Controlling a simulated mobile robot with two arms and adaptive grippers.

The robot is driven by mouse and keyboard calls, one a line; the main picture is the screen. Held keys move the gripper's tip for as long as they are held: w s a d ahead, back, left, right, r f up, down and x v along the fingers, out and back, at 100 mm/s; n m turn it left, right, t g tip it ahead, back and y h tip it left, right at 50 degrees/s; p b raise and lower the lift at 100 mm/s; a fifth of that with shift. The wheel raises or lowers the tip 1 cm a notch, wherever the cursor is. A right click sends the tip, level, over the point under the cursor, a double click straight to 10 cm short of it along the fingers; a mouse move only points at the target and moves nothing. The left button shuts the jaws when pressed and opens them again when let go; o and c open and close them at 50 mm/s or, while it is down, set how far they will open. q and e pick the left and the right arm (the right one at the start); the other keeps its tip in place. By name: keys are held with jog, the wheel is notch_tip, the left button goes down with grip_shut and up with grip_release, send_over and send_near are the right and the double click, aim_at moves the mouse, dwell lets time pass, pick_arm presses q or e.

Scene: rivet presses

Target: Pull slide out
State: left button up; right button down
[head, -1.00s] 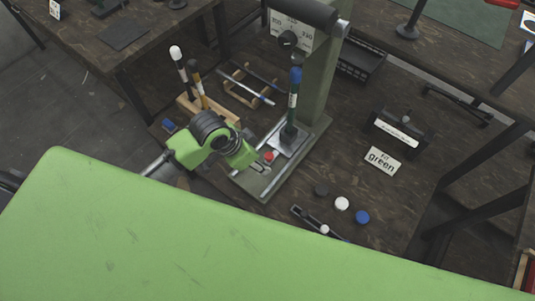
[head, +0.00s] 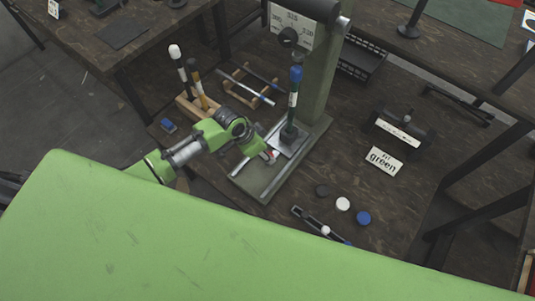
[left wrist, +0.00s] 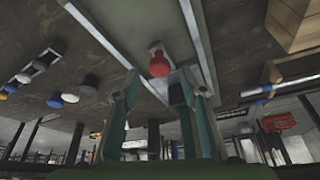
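The press has a slide (head: 287,147), a light metal plate lying between rails on its base (head: 262,183), under the blue-topped ram (head: 293,95). A red knob (left wrist: 158,64) stands at the slide's front; in the head view it is partly covered by my left gripper (head: 264,157). My left gripper (left wrist: 156,88) is open, with its two fingers apart on either side of the knob's line. The knob shows just beyond the fingertips, and I see no contact. My right gripper is not in view.
Left of the press are a wooden holder (head: 187,109) with upright tools and a wooden rack (head: 250,86). To the right lie a "green" card (head: 383,161) and black, white (head: 343,204) and blue (head: 363,218) caps. The bench between is clear.

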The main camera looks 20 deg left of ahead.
pick_arm(q)
jog(key=shift+x, duration=1.35)
grip_shut()
jog(key=shift+s+a+r+p, duration=0.1)
jog(key=shift+s+a+p, duration=0.15)
jog(key=shift+s+p, duration=0.45)
jog(key=s+a+p, duration=0.1)
jog(key=s+p, duration=0.1)
jog(key=s, duration=0.2)
jog(key=s+a+p, duration=0.2)
jog(key=s+p, duration=0.1)
jog(key=s, duration=0.1)
jog(key=s+a+p, duration=0.1)
jog(key=s+p, duration=0.1)
jog(key=s, duration=0.2)
jog(key=shift+s+a, duration=0.25)
jog(key=shift+s+a+p, duration=0.3)
jog(key=shift+s+p, duration=0.2)
jog(key=shift+s, duration=0.25)
grip_release()
jog(key=shift+s, duration=0.1)
